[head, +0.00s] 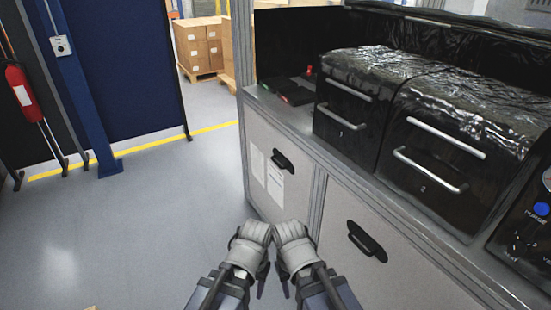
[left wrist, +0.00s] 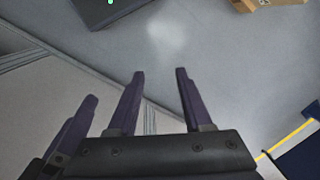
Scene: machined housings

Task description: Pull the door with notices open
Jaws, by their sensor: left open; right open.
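The door with notices (head: 259,198) is the left pale cabinet door in the head view, and it looks shut. Paper notices (head: 275,184) are fixed to it, beside a black handle (head: 284,161) near its top. My left gripper (head: 262,285) and my right gripper (head: 284,287) are close together in front of the cabinet, below and nearer than the handle. Neither touches the door or handle. In the left wrist view, my left gripper's fingers (left wrist: 160,75) are apart with nothing between them. My right gripper is open and empty, its fingertips small in the head view.
A second pale door (head: 345,275) with a black handle (head: 366,241) adjoins on the right. Black machine housings (head: 345,105) with bar handles stand on the counter. Boxes (head: 198,45) stand at the back.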

